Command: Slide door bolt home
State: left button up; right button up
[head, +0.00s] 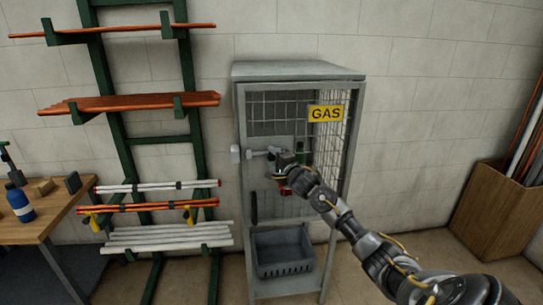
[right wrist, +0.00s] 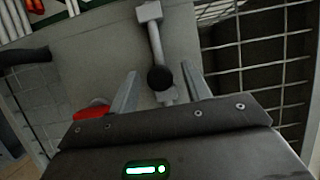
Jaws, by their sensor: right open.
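The grey door bolt (head: 262,152) lies across the left edge of the mesh gas cage (head: 298,72), at mid height. In the right wrist view its rod (right wrist: 156,42) runs from a square bracket at the top down to a round black knob (right wrist: 160,78). My right gripper (head: 284,162) is in front of the bolt. In the right wrist view the right gripper (right wrist: 160,88) is open, with one finger on each side of the knob; I cannot tell whether either touches it. The gripper hides part of the bolt in the head view. My left gripper is not in view.
A yellow GAS sign (head: 326,113) hangs on the cage. A red item (right wrist: 92,110) is beside the left finger. A grey crate (head: 284,253) sits low in the cage. A pipe rack (head: 132,140) stands left, a wooden box (head: 497,205) right.

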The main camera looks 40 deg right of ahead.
jog(key=shift+w+d, duration=0.1)
jog(key=shift+w, duration=0.5)
grip_shut()
